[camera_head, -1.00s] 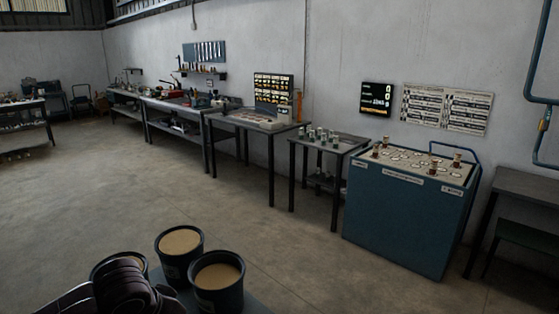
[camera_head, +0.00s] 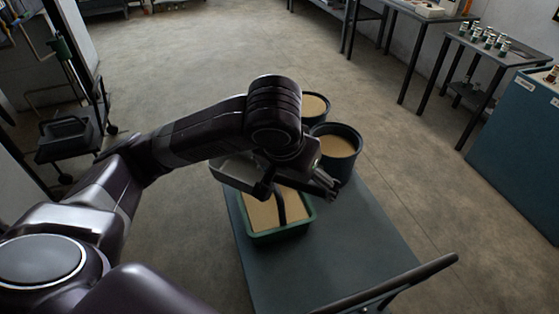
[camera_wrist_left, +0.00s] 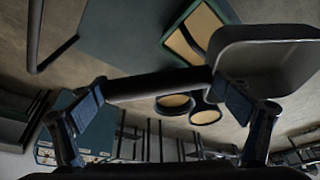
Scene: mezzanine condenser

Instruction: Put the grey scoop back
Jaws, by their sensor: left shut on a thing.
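My left gripper (camera_head: 312,186) is shut on the handle of the grey scoop (camera_head: 236,174), above the far part of a green tray (camera_head: 262,237). The arm covers part of the scoop in the head view. In the left wrist view the handle spans between the fingers of the left gripper (camera_wrist_left: 160,92), and the scoop's wide pan (camera_wrist_left: 270,62) is at the right. The green tray holds tan, sand-like material and has a dark divider across it; it also shows in the left wrist view (camera_wrist_left: 172,42). My right gripper is not in view.
The tray stands on a blue-grey cart top (camera_head: 345,235) with a dark handle bar (camera_head: 415,282). Dark buckets of tan material (camera_head: 338,160) stand beyond the tray. A table with several small canisters (camera_head: 490,43) and a blue cabinet (camera_head: 515,140) are at the right.

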